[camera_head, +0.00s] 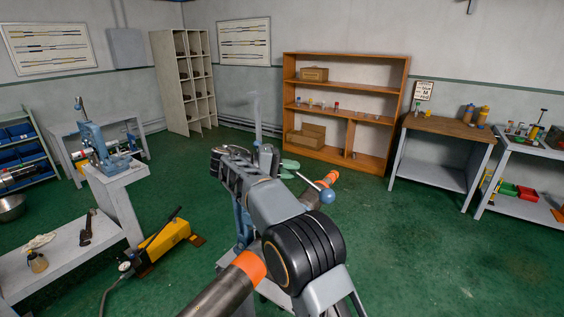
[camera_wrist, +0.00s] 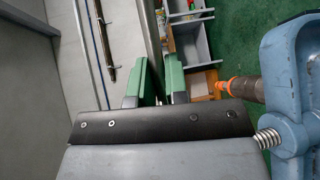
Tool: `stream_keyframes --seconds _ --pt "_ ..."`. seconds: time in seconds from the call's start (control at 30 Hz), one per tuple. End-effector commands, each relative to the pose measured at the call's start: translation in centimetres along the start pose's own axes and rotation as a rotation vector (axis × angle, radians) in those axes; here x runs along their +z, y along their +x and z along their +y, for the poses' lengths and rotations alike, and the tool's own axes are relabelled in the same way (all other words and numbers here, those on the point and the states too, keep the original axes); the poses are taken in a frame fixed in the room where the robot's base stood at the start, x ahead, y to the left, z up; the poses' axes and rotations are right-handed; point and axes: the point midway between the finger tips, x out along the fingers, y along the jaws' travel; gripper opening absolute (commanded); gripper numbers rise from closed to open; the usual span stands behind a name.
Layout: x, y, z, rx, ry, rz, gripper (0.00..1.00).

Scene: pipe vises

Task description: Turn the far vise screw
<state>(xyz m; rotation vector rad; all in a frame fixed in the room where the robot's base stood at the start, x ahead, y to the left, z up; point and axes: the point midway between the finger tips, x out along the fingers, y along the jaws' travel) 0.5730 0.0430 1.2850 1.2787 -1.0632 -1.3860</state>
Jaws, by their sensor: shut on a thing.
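A blue pipe vise (camera_head: 241,222) stands at the centre, largely hidden behind my arm; part of its blue frame fills the right side of the wrist view (camera_wrist: 292,85). A handle bar with a blue ball end (camera_head: 327,196) sticks out to the right of my arm. My gripper (camera_head: 289,168) has green fingers at the bar's inner end. They also show in the wrist view (camera_wrist: 154,88), close together with a narrow grey bar between them. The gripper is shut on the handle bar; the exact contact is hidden. Another blue vise (camera_head: 96,148) stands on a pedestal at left.
A pipe with an orange band (camera_head: 225,290) runs below my arm. A yellow pump (camera_head: 163,242) lies on the floor at left, near a grey bench (camera_head: 65,258). A wooden shelf (camera_head: 345,57) and worktable (camera_head: 443,127) stand behind. The right floor is clear.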

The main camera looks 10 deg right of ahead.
Motion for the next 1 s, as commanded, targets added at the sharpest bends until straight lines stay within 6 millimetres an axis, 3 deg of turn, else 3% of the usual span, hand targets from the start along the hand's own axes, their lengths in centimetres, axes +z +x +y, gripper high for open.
stream_keyframes --seconds 0.03,0.63,0.67,0.7,0.9,1.0 --pt "0.15 0.07 0.96 0.003 0.020 -0.009 0.00" --pt "0.29 0.65 0.95 -0.001 0.027 -0.047 0.00" --pt "0.29 0.64 0.95 -0.001 0.027 -0.047 0.15" --pt "0.29 0.63 0.95 -0.001 0.027 -0.047 0.19" --pt "0.25 0.50 0.67 -0.001 0.021 -0.046 0.38" --pt "0.22 0.51 0.54 -0.001 0.018 -0.046 0.38"
